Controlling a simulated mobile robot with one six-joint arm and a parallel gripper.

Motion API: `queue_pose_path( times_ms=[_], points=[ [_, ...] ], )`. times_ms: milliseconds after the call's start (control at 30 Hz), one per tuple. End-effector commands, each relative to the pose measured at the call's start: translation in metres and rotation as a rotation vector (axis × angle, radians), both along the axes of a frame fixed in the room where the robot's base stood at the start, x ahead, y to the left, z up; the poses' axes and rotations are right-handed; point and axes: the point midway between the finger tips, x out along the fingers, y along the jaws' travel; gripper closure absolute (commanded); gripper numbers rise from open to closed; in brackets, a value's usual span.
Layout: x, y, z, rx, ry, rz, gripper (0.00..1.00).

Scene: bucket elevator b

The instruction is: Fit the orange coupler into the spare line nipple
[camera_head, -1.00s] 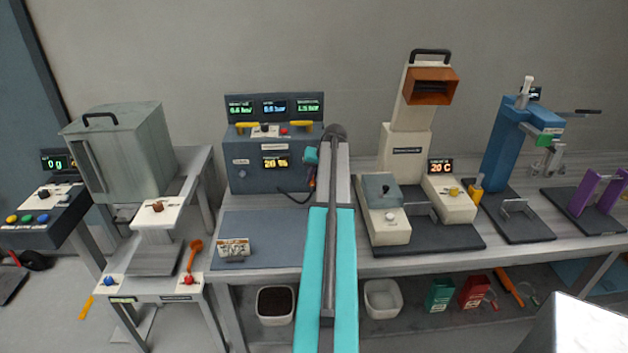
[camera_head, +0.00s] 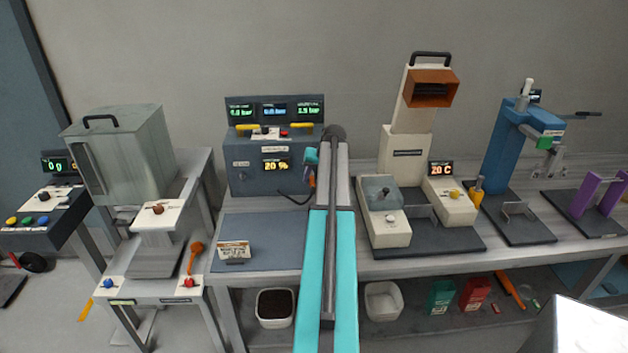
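My arm reaches up the middle of the head view to the right end of the dark blue control panel (camera_head: 250,181). A small teal part at its end (camera_head: 311,156) shows just left of the arm; my gripper's fingers are mostly hidden or too small to read. A small orange-red piece (camera_head: 312,181), perhaps the orange coupler, shows just below it beside the arm. A dark hose (camera_head: 291,198) curves from the panel's lower front toward that piece. I cannot make out the spare line nipple, nor whether the coupler touches it.
The panel carries lit displays (camera_head: 274,110) and two yellow handles (camera_head: 301,126). A small sign (camera_head: 234,252) stands on the blue mat (camera_head: 262,225). A beige heater station (camera_head: 406,145) stands right of my arm, and a grey cabinet (camera_head: 120,150) left. Bins (camera_head: 275,308) sit below the bench.

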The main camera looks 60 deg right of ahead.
Motion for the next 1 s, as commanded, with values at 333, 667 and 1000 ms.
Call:
queue_pose_path(
  times_ms=[333, 667, 1000],
  points=[
    [-0.001, 0.000, 0.001, 0.001, 0.001, 0.000, 0.64],
    [-0.011, 0.004, 0.020, -0.001, 0.000, -0.001, 0.64],
    [-0.029, 0.012, 0.058, -0.002, -0.001, -0.001, 0.64]
  ],
)
